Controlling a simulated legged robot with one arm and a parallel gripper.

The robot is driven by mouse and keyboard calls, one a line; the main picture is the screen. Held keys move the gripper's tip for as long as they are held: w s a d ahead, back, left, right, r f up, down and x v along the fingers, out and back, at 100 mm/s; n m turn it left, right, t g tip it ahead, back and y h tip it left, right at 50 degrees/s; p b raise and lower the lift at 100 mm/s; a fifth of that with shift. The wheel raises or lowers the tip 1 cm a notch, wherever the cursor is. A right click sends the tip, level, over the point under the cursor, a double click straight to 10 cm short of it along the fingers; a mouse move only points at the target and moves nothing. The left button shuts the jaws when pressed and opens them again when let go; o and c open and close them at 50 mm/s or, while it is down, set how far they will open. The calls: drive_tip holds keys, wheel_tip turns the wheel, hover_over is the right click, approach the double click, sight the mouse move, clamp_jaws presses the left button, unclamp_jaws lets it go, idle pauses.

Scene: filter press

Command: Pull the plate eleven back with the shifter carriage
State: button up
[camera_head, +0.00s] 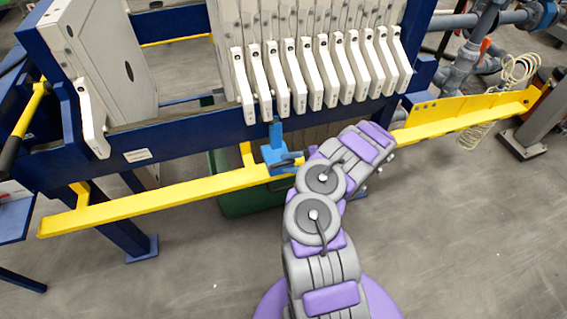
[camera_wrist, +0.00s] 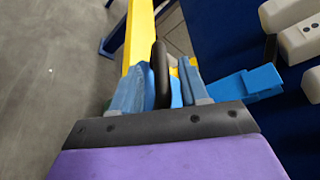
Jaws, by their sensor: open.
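The blue shifter carriage (camera_head: 276,154) sits on the long yellow rail (camera_head: 150,197), just below the left end of the plate row. Its upright blue finger stands near the lower ends of the plate handles. The white plates (camera_head: 318,75) hang in a packed row; their markings are too small to read, so I cannot tell which is plate eleven. My gripper (camera_wrist: 162,72) is open, its two blue fingers on either side of a black handle (camera_wrist: 161,66). A blue arm of the carriage (camera_wrist: 250,82) reaches right beside it. In the head view my arm largely hides the gripper.
A thick white end plate (camera_head: 105,60) stands at the far left, with an open gap between it and the row. A blue frame beam (camera_head: 180,140) runs above the rail. Pipes (camera_head: 470,60) and a grey post (camera_head: 540,125) stand at right. The near floor is clear.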

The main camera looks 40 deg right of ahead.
drive_tip(key=p+v, duration=0.1)
drive_tip(key=v, duration=1.4)
drive_tip(key=shift+f, duration=0.25)
drive_tip(key=shift+d, duration=0.1)
drive_tip(key=shift+c, duration=0.3)
